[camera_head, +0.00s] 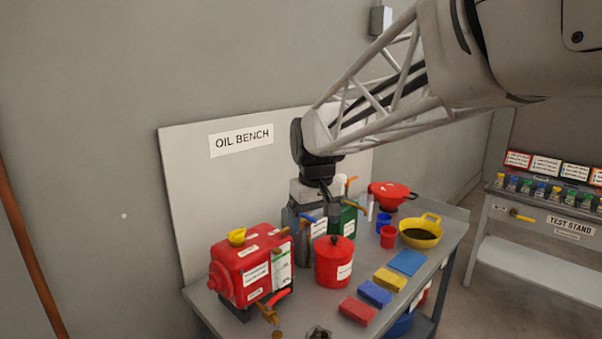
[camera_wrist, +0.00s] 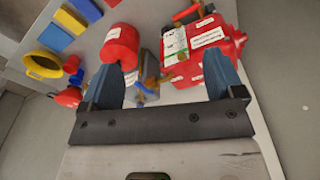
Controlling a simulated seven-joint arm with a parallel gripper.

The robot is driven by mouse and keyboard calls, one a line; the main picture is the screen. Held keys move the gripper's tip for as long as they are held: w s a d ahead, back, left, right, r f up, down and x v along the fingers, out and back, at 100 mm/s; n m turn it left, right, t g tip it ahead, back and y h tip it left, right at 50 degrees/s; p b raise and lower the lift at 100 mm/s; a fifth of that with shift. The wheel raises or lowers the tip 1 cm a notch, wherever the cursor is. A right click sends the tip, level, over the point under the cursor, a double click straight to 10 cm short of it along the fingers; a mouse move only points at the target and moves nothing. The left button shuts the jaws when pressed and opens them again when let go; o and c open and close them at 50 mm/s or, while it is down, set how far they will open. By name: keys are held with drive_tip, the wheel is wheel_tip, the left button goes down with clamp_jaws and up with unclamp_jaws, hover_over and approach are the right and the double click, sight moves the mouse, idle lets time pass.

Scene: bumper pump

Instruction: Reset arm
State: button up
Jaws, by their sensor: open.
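My gripper (camera_head: 332,198) hangs below my arm over the back of the oil bench (camera_head: 447,240). In the wrist view its two blue-grey fingers (camera_wrist: 163,80) are spread wide with nothing between them held. The red pump unit (camera_head: 240,268) with a yellow cap stands at the bench's left, and it also shows in the wrist view (camera_wrist: 205,35). A red lidded canister (camera_head: 333,266) stands right of the pump, in front of my gripper. A grey container (camera_head: 297,235) and a green can (camera_head: 347,222) stand near the gripper, partly hidden by it.
A red funnel (camera_head: 385,193), blue cup (camera_head: 383,222), red cup (camera_head: 388,238) and yellow bowl (camera_head: 420,238) of dark liquid stand at right. Coloured blocks and a blue pad (camera_head: 407,262) lie in front. A backboard (camera_head: 190,200) rises behind. The test stand (camera_head: 540,215) is far right.

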drive_tip(key=s+d+f+m, duration=0.1)
drive_tip(key=s+d+f, duration=0.1)
drive_tip(key=s+d, duration=0.3)
drive_tip(key=s+d+f+m+t, duration=0.1)
drive_tip(key=s+d, duration=0.4)
drive_tip(key=s, duration=0.9)
drive_tip(key=s+d+f+m, duration=0.3)
drive_tip(key=s+d+f, duration=0.1)
drive_tip(key=s, duration=0.5)
drive_tip(key=shift+s+d+f, duration=0.15)
drive_tip(key=shift+s+d, duration=0.05)
drive_tip(key=shift+d, duration=0.65)
